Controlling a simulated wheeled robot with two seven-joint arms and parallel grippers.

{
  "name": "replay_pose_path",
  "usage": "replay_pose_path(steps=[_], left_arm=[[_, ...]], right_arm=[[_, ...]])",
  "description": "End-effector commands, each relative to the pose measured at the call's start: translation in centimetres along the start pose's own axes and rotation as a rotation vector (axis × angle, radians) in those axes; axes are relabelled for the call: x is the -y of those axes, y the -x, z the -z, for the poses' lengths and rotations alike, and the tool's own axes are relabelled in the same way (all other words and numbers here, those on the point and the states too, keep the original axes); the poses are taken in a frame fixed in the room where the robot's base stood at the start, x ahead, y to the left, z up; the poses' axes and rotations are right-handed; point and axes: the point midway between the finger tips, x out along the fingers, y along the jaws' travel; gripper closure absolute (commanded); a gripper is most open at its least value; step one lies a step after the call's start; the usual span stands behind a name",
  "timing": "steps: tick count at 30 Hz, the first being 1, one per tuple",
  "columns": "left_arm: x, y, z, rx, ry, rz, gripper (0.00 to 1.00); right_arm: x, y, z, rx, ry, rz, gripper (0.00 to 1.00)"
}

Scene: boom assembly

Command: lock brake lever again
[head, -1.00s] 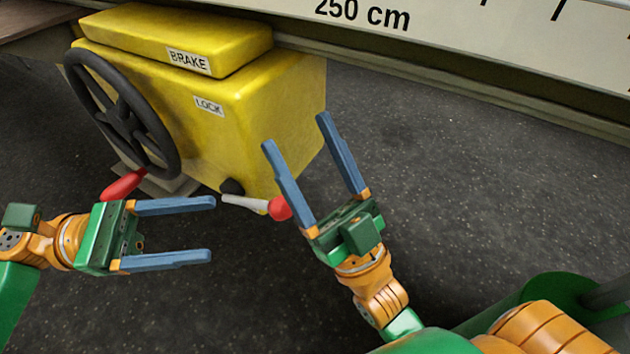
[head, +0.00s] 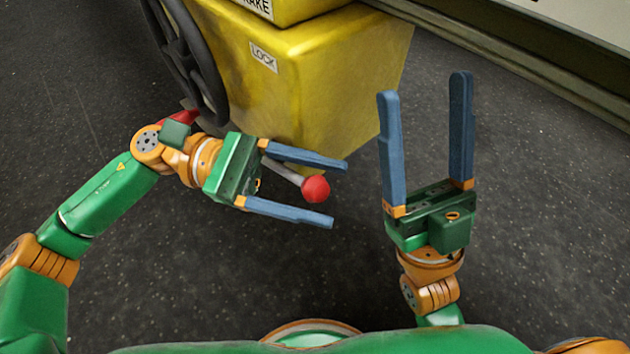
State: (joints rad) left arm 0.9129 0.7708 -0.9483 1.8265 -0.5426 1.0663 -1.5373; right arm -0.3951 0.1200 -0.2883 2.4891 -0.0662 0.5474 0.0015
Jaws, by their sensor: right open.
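The brake lever has a grey shaft (head: 284,172) and a round red knob (head: 316,188). It sticks out low at the front of the yellow brake box (head: 330,90), under the LOCK label (head: 263,57). My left gripper (head: 339,194) is open, and in the picture the knob lies between its two blue fingers. I cannot tell whether a finger touches it. The upper finger and gripper body hide the lever's base. My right gripper (head: 424,85) is open and empty, right of the knob, its fingers pointing up the picture beside the box.
A black handwheel (head: 192,70) stands at the box's left side. Its red handle (head: 184,118) is partly hidden behind my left wrist. A rail-like beam (head: 520,70) runs along the upper right. The dark floor (head: 550,230) at right is clear.

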Motion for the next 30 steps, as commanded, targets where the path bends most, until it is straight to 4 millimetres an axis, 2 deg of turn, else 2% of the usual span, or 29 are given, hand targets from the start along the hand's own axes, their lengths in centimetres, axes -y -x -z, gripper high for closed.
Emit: replay_pose_path(steps=[1, 6, 7, 8, 30], left_arm=[[0.00, 0.01, 0.01, 0.000, 0.000, 0.000, 0.42], [0.00, 0.03, 0.01, 0.000, 0.000, 0.000, 0.88], [0.00, 0.03, 0.01, 0.000, 0.000, 0.000, 0.96], [0.01, 0.03, 0.02, 0.000, 0.000, 0.000, 1.00], [0.03, 0.04, 0.05, -0.001, 0.001, 0.001, 1.00]], right_arm=[[0.00, 0.00, -0.01, 0.000, 0.000, 0.000, 0.29], [0.00, 0.01, -0.03, 0.001, 0.000, 0.000, 0.29], [0.00, 0.01, -0.03, 0.001, 0.001, 0.000, 0.29], [-0.01, 0.01, -0.03, 0.001, 0.001, 0.000, 0.29], [0.00, 0.02, -0.07, 0.003, 0.000, 0.000, 0.29]])
